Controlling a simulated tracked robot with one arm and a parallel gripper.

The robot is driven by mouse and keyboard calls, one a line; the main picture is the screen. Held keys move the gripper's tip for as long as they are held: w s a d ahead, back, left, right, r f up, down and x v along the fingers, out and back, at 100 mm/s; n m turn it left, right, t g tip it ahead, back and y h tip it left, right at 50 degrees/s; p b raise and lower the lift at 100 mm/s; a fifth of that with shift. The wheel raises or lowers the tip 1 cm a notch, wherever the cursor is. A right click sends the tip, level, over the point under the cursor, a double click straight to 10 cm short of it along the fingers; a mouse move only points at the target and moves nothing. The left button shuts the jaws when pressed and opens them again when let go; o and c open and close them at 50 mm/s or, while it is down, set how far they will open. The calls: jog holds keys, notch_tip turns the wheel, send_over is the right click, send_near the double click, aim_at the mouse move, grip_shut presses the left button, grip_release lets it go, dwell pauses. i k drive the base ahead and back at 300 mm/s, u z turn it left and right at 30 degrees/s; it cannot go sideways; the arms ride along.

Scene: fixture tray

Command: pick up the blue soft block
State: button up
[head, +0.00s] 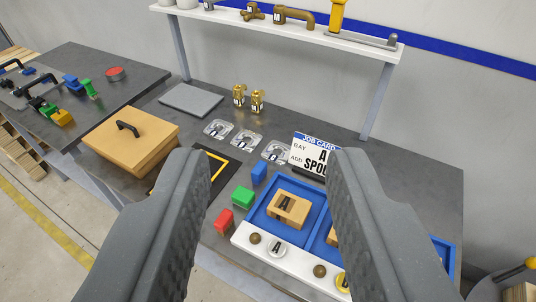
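The blue soft block (260,173) stands upright on the grey workbench, just left of the blue tray's back corner. A green block (243,196) and a red block (224,220) stand in front of it in a slanted row. My gripper (265,160) is open, with one dark finger on each side of the picture and nothing between them. The fingers are close to the camera, and the blue block shows in the gap between them, apart from both. The block's full height is visible.
A blue tray (262,212) holding wooden pieces lies right of the blocks, partly behind my right finger. A wooden lidded box (130,142) stands left. A white shelf (345,36) overhangs the bench's back.

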aim_at(258, 173)
jog(key=i, duration=0.5)
jog(key=u, duration=0.05)
jog(key=k, duration=1.3)
jog(key=u, duration=0.45)
jog(key=i, duration=2.05)
jog(key=z, duration=0.3)
